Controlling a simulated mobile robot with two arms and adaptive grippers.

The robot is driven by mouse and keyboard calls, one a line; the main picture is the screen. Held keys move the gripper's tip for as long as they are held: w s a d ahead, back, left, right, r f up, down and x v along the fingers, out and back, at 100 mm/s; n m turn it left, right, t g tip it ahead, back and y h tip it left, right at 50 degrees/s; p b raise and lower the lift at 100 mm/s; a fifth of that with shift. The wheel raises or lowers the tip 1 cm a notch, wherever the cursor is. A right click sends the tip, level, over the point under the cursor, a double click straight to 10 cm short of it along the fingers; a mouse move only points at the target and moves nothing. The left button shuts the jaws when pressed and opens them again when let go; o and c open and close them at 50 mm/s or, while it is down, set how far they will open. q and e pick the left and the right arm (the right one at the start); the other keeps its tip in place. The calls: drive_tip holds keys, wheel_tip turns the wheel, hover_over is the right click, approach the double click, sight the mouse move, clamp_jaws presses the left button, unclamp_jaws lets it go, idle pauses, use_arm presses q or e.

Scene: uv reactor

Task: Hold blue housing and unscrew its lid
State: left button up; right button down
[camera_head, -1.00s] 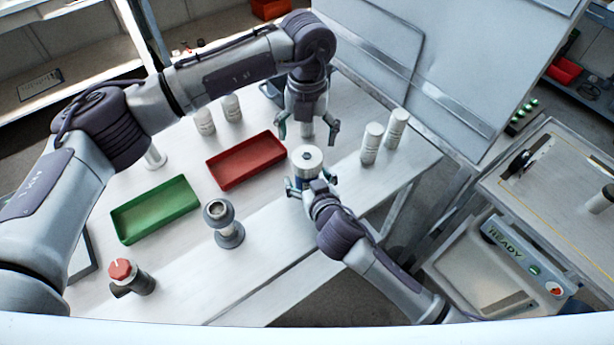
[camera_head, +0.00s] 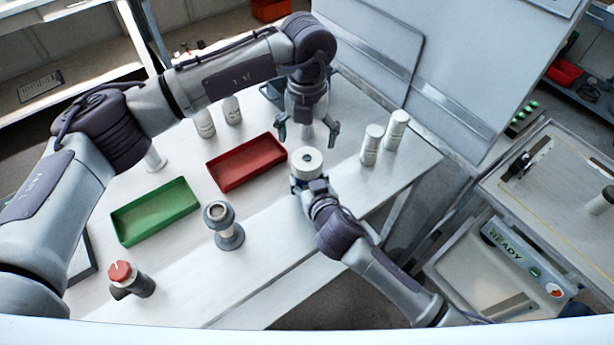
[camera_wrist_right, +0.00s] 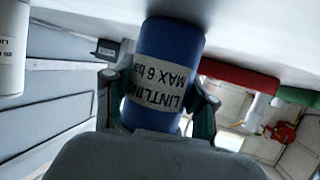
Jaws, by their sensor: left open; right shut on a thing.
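The blue housing (camera_wrist_right: 165,75) stands upright in the right wrist view, with dark upside-down lettering on a pale label. My right gripper (camera_wrist_right: 158,110) is shut on it, with a finger on each side. In the head view the housing's white round lid (camera_head: 307,161) shows from above, with a small dark centre; the blue body is mostly hidden beneath it and by my right gripper (camera_head: 309,186). My left gripper (camera_head: 307,132) is open, pointing down just behind the lid, apart from it.
A red tray (camera_head: 247,178) and a green tray (camera_head: 157,238) lie on the white table to the left. A grey fitting (camera_head: 222,224) and a red-knobbed part (camera_head: 122,272) stand in front. White bottles stand at right (camera_head: 370,144) and behind the red tray.

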sight(307, 158)
use_arm(q)
drive_tip(key=m, duration=0.4)
drive_tip(key=shift+m, duration=0.4)
drive_tip(key=m, duration=0.4)
drive_tip(key=shift+m, duration=0.4)
drive_tip(key=m, duration=3)
drive_tip(key=shift+f+m, duration=0.5)
drive_tip(key=shift+f, duration=0.05)
wheel_tip(307, 158, down, 7)
drive_tip(key=shift+r, duration=0.1)
